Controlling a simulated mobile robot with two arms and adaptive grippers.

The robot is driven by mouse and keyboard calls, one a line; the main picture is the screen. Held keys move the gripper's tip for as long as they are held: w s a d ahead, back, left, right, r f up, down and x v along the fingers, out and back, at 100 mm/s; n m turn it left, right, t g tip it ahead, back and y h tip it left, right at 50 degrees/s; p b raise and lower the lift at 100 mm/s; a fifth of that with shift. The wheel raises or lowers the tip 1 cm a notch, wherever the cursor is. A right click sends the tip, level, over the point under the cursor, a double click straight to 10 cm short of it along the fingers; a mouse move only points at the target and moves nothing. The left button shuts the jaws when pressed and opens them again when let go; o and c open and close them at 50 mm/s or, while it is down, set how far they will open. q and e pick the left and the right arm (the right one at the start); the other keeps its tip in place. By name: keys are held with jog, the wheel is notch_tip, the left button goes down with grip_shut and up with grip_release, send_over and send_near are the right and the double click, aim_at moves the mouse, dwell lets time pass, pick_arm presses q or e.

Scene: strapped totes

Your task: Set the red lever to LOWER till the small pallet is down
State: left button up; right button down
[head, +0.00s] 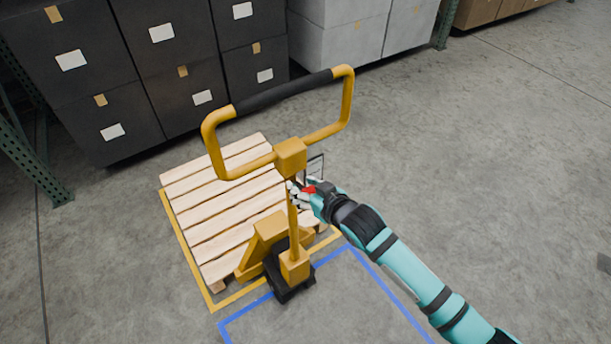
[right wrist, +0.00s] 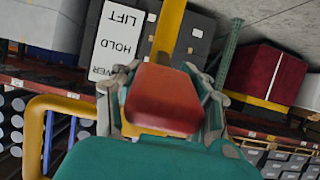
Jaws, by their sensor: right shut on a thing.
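The red lever (head: 310,189) sits just below the block on the pallet jack's yellow handle (head: 290,155). My right gripper (head: 300,194) is at the lever, with its fingers around it. In the right wrist view the red lever (right wrist: 165,98) fills the space between the fingers of my right gripper (right wrist: 163,108), which is shut on it. A white label (right wrist: 122,42) beside it reads LIFT, HOLD and a partly hidden LOWER. The small wooden pallet (head: 222,187) lies over the jack's forks inside a yellow floor outline; I cannot tell its height. My left gripper is out of view.
Black totes (head: 72,62) with white labels stand behind the pallet, and grey totes (head: 340,38) are beside them. A green rack post (head: 40,172) is at the left. A blue floor outline (head: 385,277) lies in front of the jack.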

dwell(0.3)
jog(key=c, duration=0.6)
grip_release()
jog(key=shift+c, duration=0.2)
jog(key=v, duration=1.2)
jog(key=shift+w+r, duration=0.1)
jog(key=shift+w, duration=0.05)
